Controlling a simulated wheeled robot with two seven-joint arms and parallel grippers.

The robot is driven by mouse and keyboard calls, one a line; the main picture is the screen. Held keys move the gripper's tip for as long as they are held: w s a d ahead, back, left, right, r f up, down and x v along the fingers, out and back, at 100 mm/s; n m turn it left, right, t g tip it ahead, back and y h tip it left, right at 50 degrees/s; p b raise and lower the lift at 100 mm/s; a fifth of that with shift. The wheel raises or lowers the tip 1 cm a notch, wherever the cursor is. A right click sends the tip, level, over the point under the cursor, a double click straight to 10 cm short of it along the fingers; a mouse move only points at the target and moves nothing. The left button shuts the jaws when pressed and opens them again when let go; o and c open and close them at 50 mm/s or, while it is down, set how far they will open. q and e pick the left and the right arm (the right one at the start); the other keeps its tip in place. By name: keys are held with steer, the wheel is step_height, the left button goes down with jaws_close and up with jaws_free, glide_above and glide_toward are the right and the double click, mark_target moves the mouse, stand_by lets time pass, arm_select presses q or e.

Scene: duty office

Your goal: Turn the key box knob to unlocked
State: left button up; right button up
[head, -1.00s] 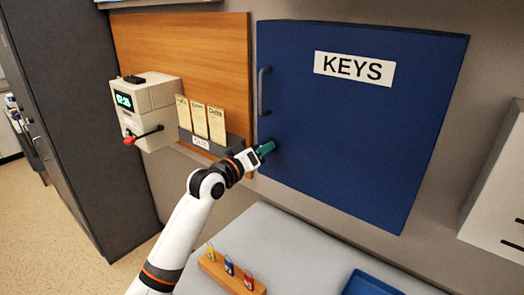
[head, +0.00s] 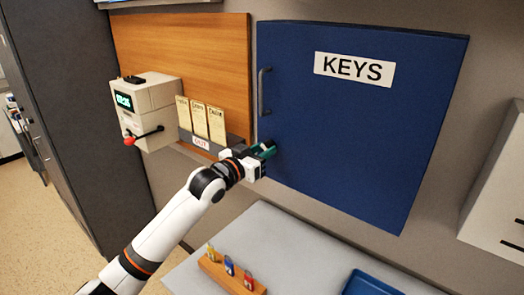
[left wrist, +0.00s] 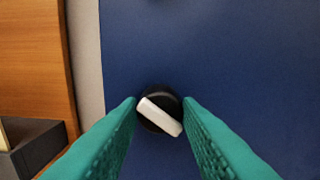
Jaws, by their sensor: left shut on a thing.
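The blue key box (head: 360,120) hangs on the wall with a white KEYS label (head: 354,69) and a grey handle (head: 264,92) on its left edge. Its knob shows in the left wrist view as a black round base with a white bar (left wrist: 160,116), which slants from upper left to lower right. My left gripper (head: 267,149) is at the lower left of the box door. Its green fingers are shut on the knob, one on each side. In the head view the fingers hide the knob. My right gripper is not in view.
A beige time clock (head: 150,108) with a red-tipped lever and a rack of cards (head: 201,120) are left of the box. Below are a wooden block with several coloured tags (head: 232,275) and a blue tray (head: 370,284) on a grey table.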

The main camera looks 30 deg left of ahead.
arm_select(q)
steer(key=m, duration=0.5)
steer(key=shift+m+p, duration=0.35)
steer(key=shift+m, duration=0.05)
steer(key=m, duration=0.4)
steer(key=shift+m+p, duration=0.3)
steer(key=shift+m, duration=0.1)
steer(key=o, duration=1)
steer(key=shift+s, duration=0.1)
steer(key=shift+s+f, duration=0.1)
steer(key=shift+s, duration=0.1)
steer(key=shift+s+a+b, duration=0.15)
steer(key=shift+s+b, duration=0.45)
steer(key=shift+s, duration=1.3)
steer(key=shift+s+a+b, duration=0.15)
steer(key=shift+s+b, duration=0.5)
steer(key=shift+s, duration=1.25)
steer(key=shift+s+a+b, duration=0.15)
steer(key=shift+s+b, duration=0.45)
steer(key=shift+s, duration=1.3)
